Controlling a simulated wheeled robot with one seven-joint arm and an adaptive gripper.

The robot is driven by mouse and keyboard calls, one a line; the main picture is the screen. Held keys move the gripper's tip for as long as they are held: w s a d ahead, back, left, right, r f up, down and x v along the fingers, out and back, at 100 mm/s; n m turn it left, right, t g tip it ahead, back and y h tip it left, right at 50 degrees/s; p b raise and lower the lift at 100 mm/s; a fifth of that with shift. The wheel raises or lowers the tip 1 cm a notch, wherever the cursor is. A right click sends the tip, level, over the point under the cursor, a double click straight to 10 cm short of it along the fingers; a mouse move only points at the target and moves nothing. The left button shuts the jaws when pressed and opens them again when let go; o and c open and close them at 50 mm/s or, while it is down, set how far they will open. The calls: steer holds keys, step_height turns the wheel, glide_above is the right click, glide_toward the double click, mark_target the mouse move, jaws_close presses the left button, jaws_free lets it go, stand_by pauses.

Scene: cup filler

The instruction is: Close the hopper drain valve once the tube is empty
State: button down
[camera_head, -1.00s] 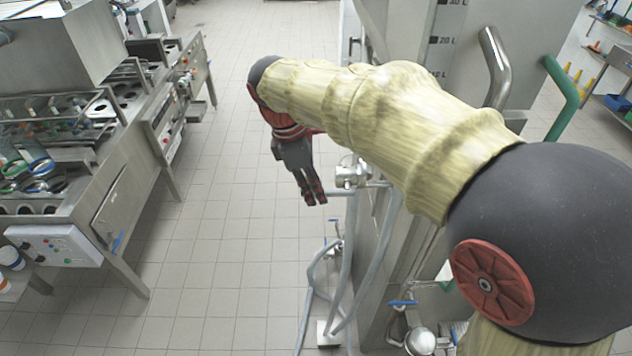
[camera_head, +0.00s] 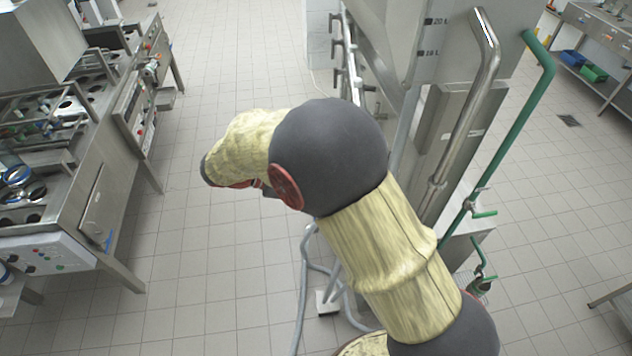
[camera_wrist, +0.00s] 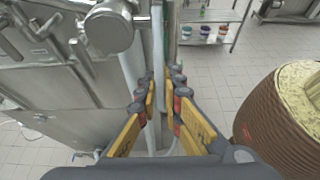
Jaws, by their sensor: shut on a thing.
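In the wrist view, the two fingers of my gripper (camera_wrist: 160,98), with orange inner sides and dark tips, stand either side of a pale grey upright tube (camera_wrist: 157,45) and appear shut on it. The exact contact is hard to see. A round metal fitting (camera_wrist: 109,30) is just up and left of the fingers. In the head view my arm hides the gripper's fingers. The tall machine with litre marks (camera_head: 425,48) stands right of my arm. I cannot tell which fitting is the drain valve, or whether the tube is empty.
Grey hoses (camera_head: 304,285) run down to the floor below my arm. A green pipe (camera_head: 515,125) and a steel pipe (camera_head: 465,115) stand at right. A steel bench (camera_head: 95,165) is at left. The tiled floor (camera_head: 205,250) between is clear.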

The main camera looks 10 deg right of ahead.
steer(key=shift+d+f+h, duration=0.35)
steer(key=shift+d+h, duration=0.1)
steer(key=shift+h, duration=0.45)
steer(key=c, duration=1.9)
jaws_free()
steer(key=v, duration=1.2)
steer(key=shift+f, duration=0.15)
